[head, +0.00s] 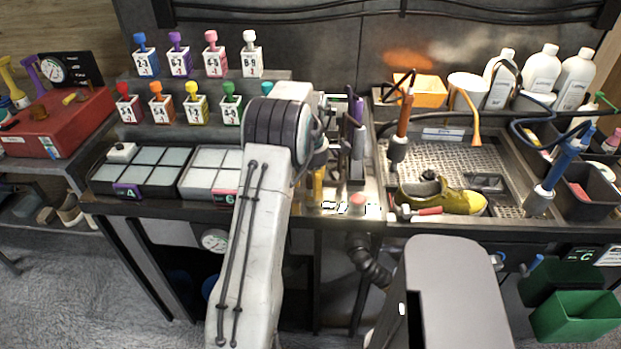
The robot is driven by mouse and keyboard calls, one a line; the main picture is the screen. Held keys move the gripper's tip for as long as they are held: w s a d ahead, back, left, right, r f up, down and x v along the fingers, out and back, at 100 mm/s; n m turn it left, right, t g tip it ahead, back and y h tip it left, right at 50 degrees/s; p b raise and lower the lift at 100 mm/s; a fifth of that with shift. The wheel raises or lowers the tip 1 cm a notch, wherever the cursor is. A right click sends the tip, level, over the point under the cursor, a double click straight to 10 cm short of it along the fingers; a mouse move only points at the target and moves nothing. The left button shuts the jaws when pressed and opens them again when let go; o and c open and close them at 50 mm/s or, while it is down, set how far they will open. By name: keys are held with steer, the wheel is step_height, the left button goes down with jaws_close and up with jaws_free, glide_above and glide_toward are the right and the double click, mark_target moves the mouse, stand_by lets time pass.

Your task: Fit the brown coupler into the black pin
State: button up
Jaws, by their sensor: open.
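A small brown piece (38,111), which looks like the coupler, sits on top of the red case (50,138) at the far left. A small dark piece (10,125) lies near the case's left edge; I cannot tell whether it is the black pin. My arm rises through the middle of the picture and bends at a dark ribbed joint. My gripper (318,160) is open just right of that joint, over the narrow middle section of the bench. It is partly hidden by the arm and far from the red case. I see nothing held in it.
Bottles with coloured tops (196,103) line the back shelf. Compartment trays (146,172) sit left of my arm. A green-yellow sneaker (443,195) lies on the perforated sink tray (500,150), beside hanging orange (404,115) and blue tools. A green bin (578,316) hangs at lower right.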

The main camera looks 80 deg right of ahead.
steer(key=shift+o, duration=0.2)
steer(key=shift+f, duration=0.1)
jaws_close()
stand_by(0.8)
